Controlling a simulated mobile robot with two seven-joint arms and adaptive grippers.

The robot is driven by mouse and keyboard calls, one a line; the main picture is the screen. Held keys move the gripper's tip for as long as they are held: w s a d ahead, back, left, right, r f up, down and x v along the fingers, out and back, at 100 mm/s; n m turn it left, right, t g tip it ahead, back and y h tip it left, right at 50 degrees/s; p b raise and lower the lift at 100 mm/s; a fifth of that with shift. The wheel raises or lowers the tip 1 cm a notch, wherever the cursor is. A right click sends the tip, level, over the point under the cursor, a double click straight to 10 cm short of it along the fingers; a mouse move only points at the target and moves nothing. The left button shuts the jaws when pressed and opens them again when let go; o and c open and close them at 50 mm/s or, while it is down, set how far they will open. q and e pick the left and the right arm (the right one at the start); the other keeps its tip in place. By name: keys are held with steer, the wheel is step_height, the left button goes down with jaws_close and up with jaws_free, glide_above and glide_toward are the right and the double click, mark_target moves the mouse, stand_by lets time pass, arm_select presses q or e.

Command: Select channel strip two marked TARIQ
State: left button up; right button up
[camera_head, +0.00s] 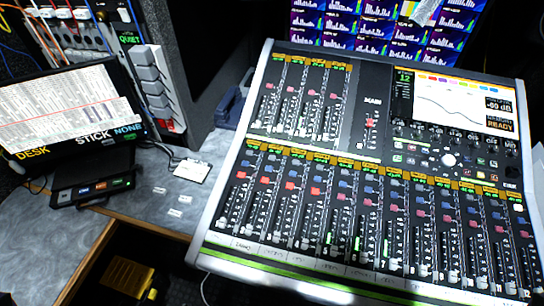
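The mixing console (222,165) fills the right half of the head view, tilted toward me. Its lower bank holds a row of channel strips with faders, coloured buttons and yellow-green displays along the top. A pale strip of name labels (272,251) runs along the front edge. The writing is too small to read surely, so I cannot confirm which label says TARIQ. The second strip from the left (262,200) has a red button near its top. The console screen (455,103) shows a curve, "-60 dB" and "READY", with "12" beside it. Neither gripper is in view.
A second screen (65,110) reading "DESK STICK NONE" stands at the left above a small black box with lit buttons (92,188). A white card (192,170) lies on the grey desk. A yellow object (128,276) sits in an opening below. Meter monitors (375,28) stand behind the console.

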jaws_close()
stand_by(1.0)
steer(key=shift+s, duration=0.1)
